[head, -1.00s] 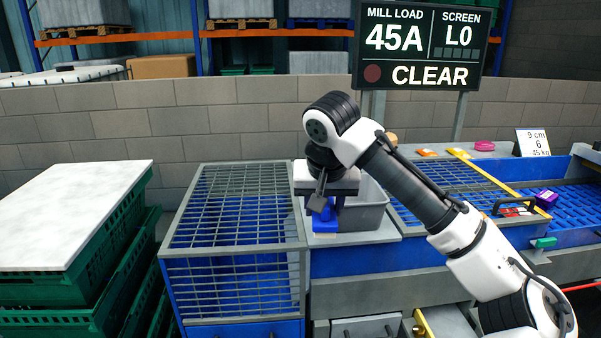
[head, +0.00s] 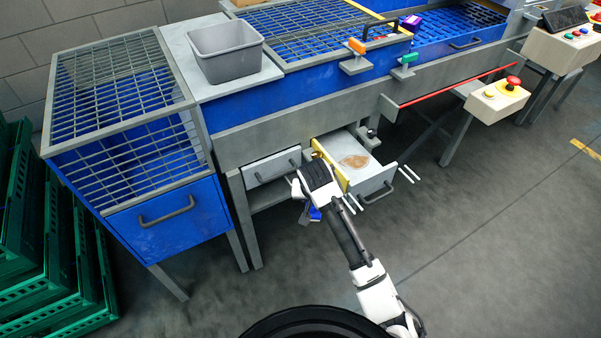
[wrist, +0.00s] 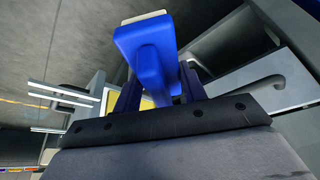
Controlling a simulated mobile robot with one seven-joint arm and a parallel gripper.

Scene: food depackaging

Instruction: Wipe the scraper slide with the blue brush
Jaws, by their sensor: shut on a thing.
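My gripper (head: 311,213) is shut on the blue brush (head: 314,214), in front of the machine's lower drawers. In the wrist view the brush's blue body (wrist: 150,50) stands between the fingers, with a pale strip at its far end. What looks like the scraper slide is a pulled-out grey metal tray (head: 375,178) with a yellow bar (head: 329,166) on its left side. A brownish smear (head: 355,161) lies on the tray. My wrist is just left of and in front of the tray. Whether the brush touches anything is hidden.
A shut grey drawer (head: 272,168) is left of the tray. Thin pale rods (head: 408,172) stick out beside the tray. A grey bin (head: 225,52) stands on the ledge above. A blue caged unit (head: 165,213) is at left. The floor in front is clear.

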